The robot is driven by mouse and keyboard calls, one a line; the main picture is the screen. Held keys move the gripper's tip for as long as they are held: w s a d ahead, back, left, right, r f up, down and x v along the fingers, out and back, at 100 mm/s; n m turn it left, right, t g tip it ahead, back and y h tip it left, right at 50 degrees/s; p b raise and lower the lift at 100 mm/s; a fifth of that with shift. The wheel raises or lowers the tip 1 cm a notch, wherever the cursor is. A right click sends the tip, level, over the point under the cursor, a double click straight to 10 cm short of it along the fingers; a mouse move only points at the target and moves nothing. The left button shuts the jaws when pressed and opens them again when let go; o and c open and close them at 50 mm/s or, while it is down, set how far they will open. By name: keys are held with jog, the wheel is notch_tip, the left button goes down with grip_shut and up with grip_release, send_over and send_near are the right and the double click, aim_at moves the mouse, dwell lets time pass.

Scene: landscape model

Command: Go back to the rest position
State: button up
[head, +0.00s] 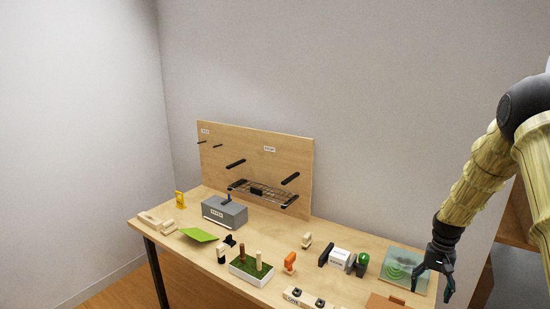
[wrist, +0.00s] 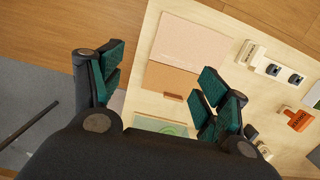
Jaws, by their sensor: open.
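My gripper (head: 433,278) hangs at the right end of the workbench (head: 180,246), with its fingers pointing down. In the wrist view my gripper (wrist: 165,90) has its two teal-padded fingers spread wide with nothing between them. Below it in the wrist view are a brown board (wrist: 172,78) and part of a green patterned plate (wrist: 160,126). In the head view the glassy green plate (head: 404,268) lies just left of and behind my gripper. No held object shows.
A pegboard (head: 255,165) with a wire shelf stands at the bench's back. A grey box (head: 224,213), green sheet (head: 199,235), grass planter (head: 251,270), orange tag (head: 290,261) and white-labelled block (head: 339,257) occupy the bench. A wooden shelf (head: 522,225) stands at right.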

jog(key=s+a+f+n+h, duration=0.1)
jog(key=s+a+f+n, duration=0.1)
jog(key=s+a+f, duration=0.75)
jog(key=s+a+f+n, duration=0.1)
jog(key=s+a+f, duration=0.45)
jog(key=f, duration=0.65)
jog(key=s+a+f+n, duration=0.1)
jog(key=s+a, duration=0.3)
jog(key=s, duration=0.5)
jog(key=s+a+f+n+t, duration=0.1)
jog(key=s+a, duration=0.3)
jog(key=s, duration=0.5)
jog(key=s+a+f+n, duration=0.15)
jog(key=s+a, duration=0.25)
jog(key=s, duration=0.5)
notch_tip(320, 180, down, 10)
jog(key=b, duration=1)
jog(key=shift+w+d, duration=0.25)
